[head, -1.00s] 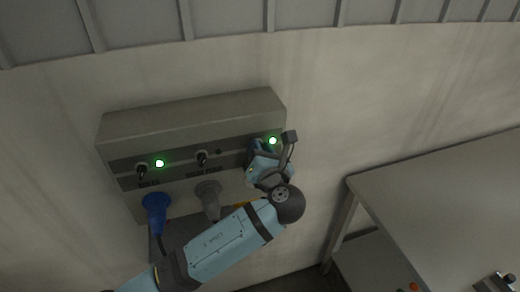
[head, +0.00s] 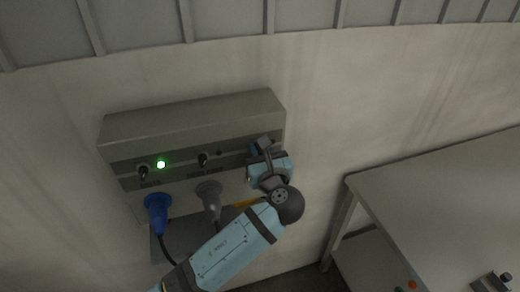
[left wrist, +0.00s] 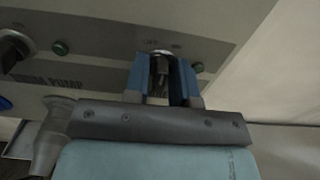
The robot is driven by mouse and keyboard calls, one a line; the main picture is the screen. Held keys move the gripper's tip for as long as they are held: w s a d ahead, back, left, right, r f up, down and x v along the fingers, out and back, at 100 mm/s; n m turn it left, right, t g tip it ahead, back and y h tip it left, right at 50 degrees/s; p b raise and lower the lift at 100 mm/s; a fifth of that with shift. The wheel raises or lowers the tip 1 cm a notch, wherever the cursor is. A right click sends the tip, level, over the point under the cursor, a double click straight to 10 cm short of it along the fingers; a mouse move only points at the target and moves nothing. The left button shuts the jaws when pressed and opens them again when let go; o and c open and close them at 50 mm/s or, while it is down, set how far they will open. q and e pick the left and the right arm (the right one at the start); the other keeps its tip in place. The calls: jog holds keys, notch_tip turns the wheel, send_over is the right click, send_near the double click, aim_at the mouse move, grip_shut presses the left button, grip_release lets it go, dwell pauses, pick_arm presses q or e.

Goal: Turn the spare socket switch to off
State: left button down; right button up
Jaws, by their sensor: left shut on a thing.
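A grey switch box (head: 190,125) is on the wall with a row of rotary switches. My left gripper (left wrist: 162,80) is shut on the rightmost switch (left wrist: 160,64), its blue fingers on both sides of the knob. In the head view the gripper (head: 259,150) covers this switch and its label. A small green lamp (left wrist: 197,67) right of that switch looks unlit in the wrist view. The middle switch (head: 203,160) has an unlit lamp (left wrist: 61,47). The left switch (head: 143,172) has a lit green lamp (head: 161,165). My right gripper is not in view.
A blue plug (head: 157,205) and a grey plug (head: 209,194) sit in sockets under the box, close to my left arm. A grey table (head: 440,190) stands at the right. The wall right of the box is bare.

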pick_arm(q)
jog(key=n+b, duration=0.1)
jog(key=n, duration=0.3)
jog(key=shift+f+n, duration=0.1)
jog(key=shift+n, duration=0.8)
jog(key=c, duration=1.2)
grip_release()
